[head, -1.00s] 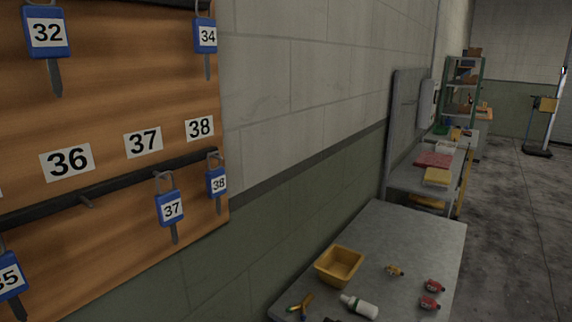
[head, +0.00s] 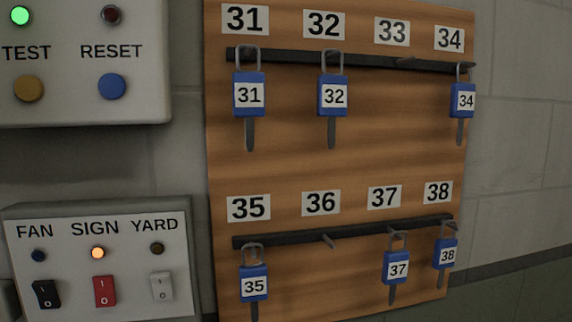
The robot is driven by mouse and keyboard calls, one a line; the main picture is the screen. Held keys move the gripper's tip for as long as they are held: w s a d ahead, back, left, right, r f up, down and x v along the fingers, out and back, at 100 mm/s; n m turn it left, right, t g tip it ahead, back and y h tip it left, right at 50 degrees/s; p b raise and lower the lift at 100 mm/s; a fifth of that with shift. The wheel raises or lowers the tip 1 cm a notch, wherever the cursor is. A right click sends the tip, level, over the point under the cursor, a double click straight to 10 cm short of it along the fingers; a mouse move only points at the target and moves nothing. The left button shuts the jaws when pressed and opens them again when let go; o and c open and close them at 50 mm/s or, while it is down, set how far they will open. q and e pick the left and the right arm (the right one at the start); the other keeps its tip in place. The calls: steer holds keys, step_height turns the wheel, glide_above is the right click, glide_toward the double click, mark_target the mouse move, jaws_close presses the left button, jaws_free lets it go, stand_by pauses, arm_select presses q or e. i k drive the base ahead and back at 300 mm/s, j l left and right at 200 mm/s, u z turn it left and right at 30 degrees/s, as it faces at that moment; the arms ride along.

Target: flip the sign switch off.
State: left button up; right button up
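The sign switch (head: 104,291) is a red rocker marked I and O, in the middle of a grey switch panel (head: 190,262) at the lower left of the head view. The label SIGN is above it, and the small lamp (head: 97,253) between label and switch glows orange. A black FAN switch (head: 46,294) is on its left and a white YARD switch (head: 161,287) on its right; their lamps are dark. Neither gripper is in view.
A grey box (head: 70,110) with TEST and RESET buttons and a lit green lamp hangs above the panel. A wooden board (head: 290,175) with several blue numbered padlocks hangs to the right. Hooks 33 and 36 are empty. Bare wall (head: 520,180) lies beyond.

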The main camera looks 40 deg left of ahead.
mark_target(104, 285)
steer(key=u, duration=2.2)
